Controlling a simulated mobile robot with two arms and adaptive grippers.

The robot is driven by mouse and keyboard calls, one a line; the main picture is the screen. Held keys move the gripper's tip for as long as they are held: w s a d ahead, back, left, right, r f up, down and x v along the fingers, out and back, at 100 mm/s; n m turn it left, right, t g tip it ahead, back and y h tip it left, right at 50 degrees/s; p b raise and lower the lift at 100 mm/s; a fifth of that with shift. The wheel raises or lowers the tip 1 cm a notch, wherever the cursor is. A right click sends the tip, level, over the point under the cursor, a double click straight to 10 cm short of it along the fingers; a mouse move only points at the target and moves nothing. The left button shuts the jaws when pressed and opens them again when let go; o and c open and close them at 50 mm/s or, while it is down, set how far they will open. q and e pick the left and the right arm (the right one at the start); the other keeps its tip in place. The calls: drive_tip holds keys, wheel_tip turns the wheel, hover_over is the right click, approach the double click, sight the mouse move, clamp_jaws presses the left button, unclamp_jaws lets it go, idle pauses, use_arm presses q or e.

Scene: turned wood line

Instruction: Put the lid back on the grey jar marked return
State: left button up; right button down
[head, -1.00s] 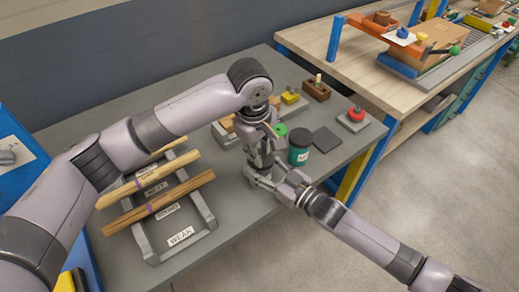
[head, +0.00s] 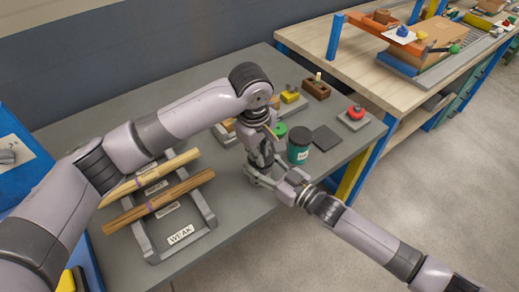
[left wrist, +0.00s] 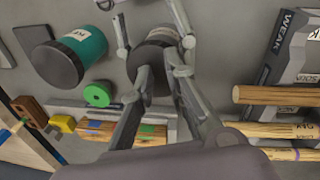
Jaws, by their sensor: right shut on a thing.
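In the left wrist view a grey cylindrical jar (left wrist: 158,36) with a dark, round end (left wrist: 149,62) sits between my two grippers. I cannot tell whether that dark end is a lid or the jar's open mouth, and no marking on it shows. My right gripper (left wrist: 154,43) is shut on the jar from the far side; it shows in the head view (head: 265,181). My left gripper (left wrist: 162,74) has its fingers on either side of the dark end, and whether they touch it is unclear. In the head view my left gripper (head: 262,160) hides most of the jar.
A teal jar (head: 299,148) with a dark top and white label stands close right of the grippers. A green disc (left wrist: 98,94), a dark square pad (head: 326,138) and a red-knobbed block (head: 355,113) are near. A rack labelled WEAK (head: 208,214) holds wooden sticks at left.

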drive_tip(key=shift+r, duration=0.1)
use_arm(q)
drive_tip(key=shift+s+a+r, duration=0.1)
drive_tip(key=shift+s+r, duration=0.05)
drive_tip(key=shift+r, duration=0.85)
drive_tip(key=shift+s+a+r, duration=0.1)
drive_tip(key=shift+r, duration=0.85)
use_arm(e)
drive_tip(key=c, duration=0.7)
unclamp_jaws()
drive_tip(key=v, duration=1.2)
use_arm(q)
drive_tip(key=shift+d, duration=0.1)
